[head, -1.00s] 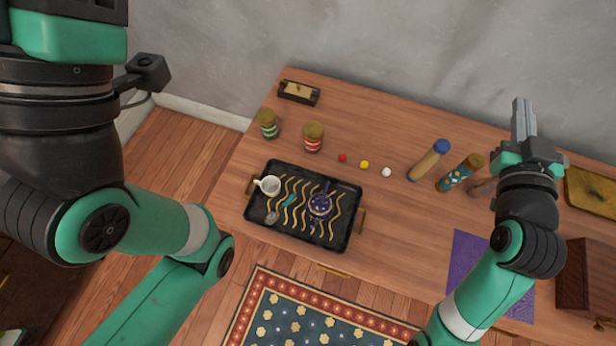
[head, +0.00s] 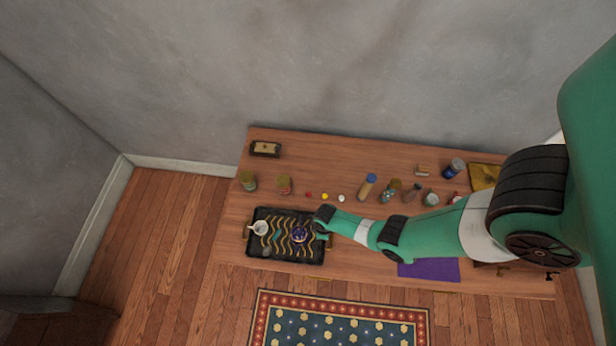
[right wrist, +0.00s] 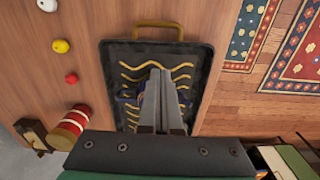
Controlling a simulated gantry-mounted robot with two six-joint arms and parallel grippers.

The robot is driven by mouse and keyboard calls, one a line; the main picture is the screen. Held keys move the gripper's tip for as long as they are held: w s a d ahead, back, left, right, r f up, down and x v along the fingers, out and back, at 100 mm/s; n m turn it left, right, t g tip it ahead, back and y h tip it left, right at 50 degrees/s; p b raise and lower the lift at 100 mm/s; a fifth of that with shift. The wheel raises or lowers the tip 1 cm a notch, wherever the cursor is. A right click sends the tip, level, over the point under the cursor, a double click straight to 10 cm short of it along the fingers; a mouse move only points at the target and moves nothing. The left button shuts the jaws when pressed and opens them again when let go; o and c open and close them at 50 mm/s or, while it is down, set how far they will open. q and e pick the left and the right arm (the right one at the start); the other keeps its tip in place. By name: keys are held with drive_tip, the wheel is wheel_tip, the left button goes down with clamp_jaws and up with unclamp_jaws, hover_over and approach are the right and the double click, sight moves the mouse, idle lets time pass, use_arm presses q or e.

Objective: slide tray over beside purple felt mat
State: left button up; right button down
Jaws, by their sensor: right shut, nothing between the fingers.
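The black tray (head: 285,259) with gold wavy lines lies on the left part of the wooden table. It carries a white cup (head: 261,228) and a dark blue teapot (head: 299,235). The purple felt mat (head: 430,270) lies to the right, near the table's front edge, partly covered by my right arm. My right gripper (right wrist: 160,72) is shut and empty. In the right wrist view it is above the tray (right wrist: 205,60) and hides most of the teapot; whether it touches anything is unclear. The tray's brass handle (right wrist: 157,25) shows beyond the fingertips. My left gripper is out of view.
Tubes and jars (head: 367,187) stand along the back right. A patterned rug (head: 340,325) is on the floor in front.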

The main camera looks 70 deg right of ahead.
sight(321, 243)
drive_tip(key=f+b, duration=0.4)
drive_tip(key=f, duration=0.1)
drive_tip(key=f+b, duration=0.5)
drive_tip(key=shift+s+a+f, duration=0.1)
drive_tip(key=shift+s+a, duration=0.1)
